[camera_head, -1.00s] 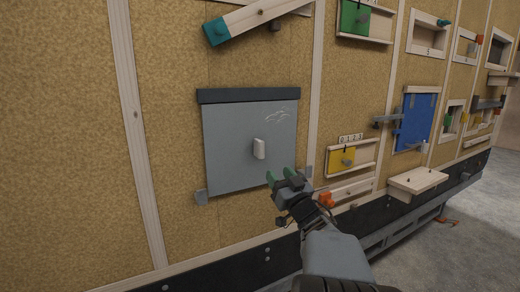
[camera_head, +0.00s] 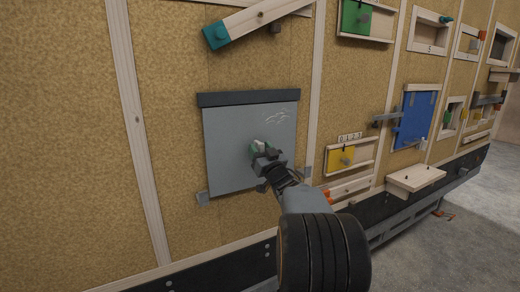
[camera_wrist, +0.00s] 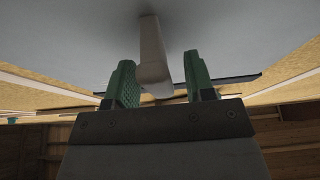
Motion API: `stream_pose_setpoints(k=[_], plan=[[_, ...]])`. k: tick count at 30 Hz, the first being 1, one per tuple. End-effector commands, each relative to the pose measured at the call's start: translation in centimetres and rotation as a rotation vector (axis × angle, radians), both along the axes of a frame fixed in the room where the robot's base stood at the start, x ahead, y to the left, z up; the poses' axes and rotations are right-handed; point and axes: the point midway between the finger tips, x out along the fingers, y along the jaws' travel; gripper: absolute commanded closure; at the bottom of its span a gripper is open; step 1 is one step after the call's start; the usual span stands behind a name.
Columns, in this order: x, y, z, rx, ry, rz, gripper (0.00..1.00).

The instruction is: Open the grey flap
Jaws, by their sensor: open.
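The grey flap (camera_head: 228,140) hangs flat against the tan wall under a dark top strip (camera_head: 248,98). It has pale scratch marks at the upper right. Its light handle (camera_head: 259,144) sticks out near the middle and is partly hidden by my gripper (camera_head: 260,148). In the wrist view the handle (camera_wrist: 152,58) comes down from the flap (camera_wrist: 80,40) and sits between the green fingertips of my gripper (camera_wrist: 160,85). The fingers are open, with a gap on each side of the handle, wider on the right. Small grey blocks sit at the flap's lower corners.
A slanted wooden bar with a teal end (camera_head: 217,33) is above the flap. To the right are a yellow panel (camera_head: 341,159), a blue panel (camera_head: 414,119) and a wooden shelf (camera_head: 416,179) jutting out. The wall left of the flap is bare except for a wooden batten (camera_head: 137,130).

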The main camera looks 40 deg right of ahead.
Motion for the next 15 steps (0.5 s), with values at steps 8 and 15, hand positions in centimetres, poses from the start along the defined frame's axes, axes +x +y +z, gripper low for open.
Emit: stream_pose_setpoints(k=[8, 15], plan=[[0.05, -0.01, -0.02, 0.000, 0.001, 0.000, 0.53], [0.03, 0.00, -0.03, 0.000, 0.001, 0.000, 0.76]])
